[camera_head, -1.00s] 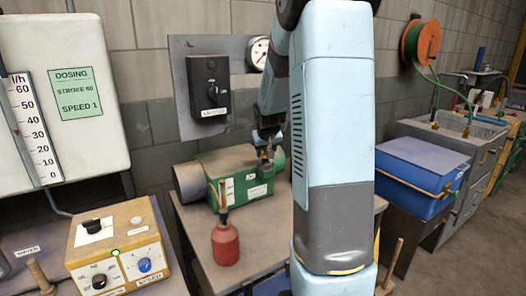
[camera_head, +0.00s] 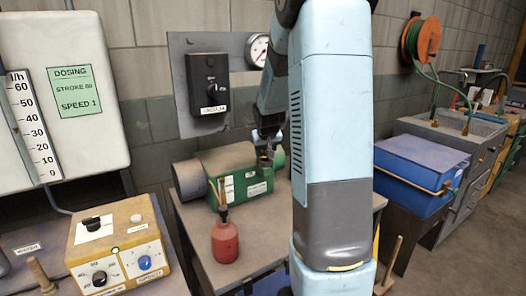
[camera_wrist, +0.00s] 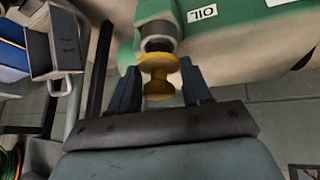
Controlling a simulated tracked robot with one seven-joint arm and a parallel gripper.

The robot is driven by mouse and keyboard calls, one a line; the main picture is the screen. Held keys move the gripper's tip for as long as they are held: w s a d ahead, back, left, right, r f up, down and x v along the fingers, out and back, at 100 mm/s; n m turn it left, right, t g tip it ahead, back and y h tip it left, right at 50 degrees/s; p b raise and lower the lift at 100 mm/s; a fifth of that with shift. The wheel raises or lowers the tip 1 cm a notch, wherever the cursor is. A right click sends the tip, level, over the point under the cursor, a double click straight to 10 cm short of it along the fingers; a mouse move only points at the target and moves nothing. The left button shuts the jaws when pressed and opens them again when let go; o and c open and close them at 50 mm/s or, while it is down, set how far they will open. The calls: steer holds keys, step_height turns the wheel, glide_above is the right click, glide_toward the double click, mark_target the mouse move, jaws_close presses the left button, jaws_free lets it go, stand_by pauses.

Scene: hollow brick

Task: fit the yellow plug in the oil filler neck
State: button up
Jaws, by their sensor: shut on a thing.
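The yellow plug (camera_wrist: 158,75) is held between the two fingers of my gripper (camera_wrist: 160,88) in the wrist view. An OIL label (camera_wrist: 202,12) is on the housing beside the neck. In the head view my gripper (camera_head: 267,150) is over the right end of the green housing (camera_head: 245,186), and the plug is too small to make out.
A red oil can (camera_head: 224,243) stands on the workbench (camera_head: 262,235) in front of the housing. A black control box (camera_head: 208,85) and a gauge (camera_head: 259,50) are on the wall panel behind. A blue box (camera_head: 412,178) is to the right.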

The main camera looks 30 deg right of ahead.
steer(key=shift+f, duration=0.65)
steer(key=o, duration=1.2)
steer(key=shift+f, duration=0.1)
steer(key=shift+s+a+r, duration=0.1)
steer(key=shift+s+r, duration=0.05)
steer(key=shift+r, duration=0.25)
steer(key=v, duration=1.3)
steer(key=shift+a, duration=0.1)
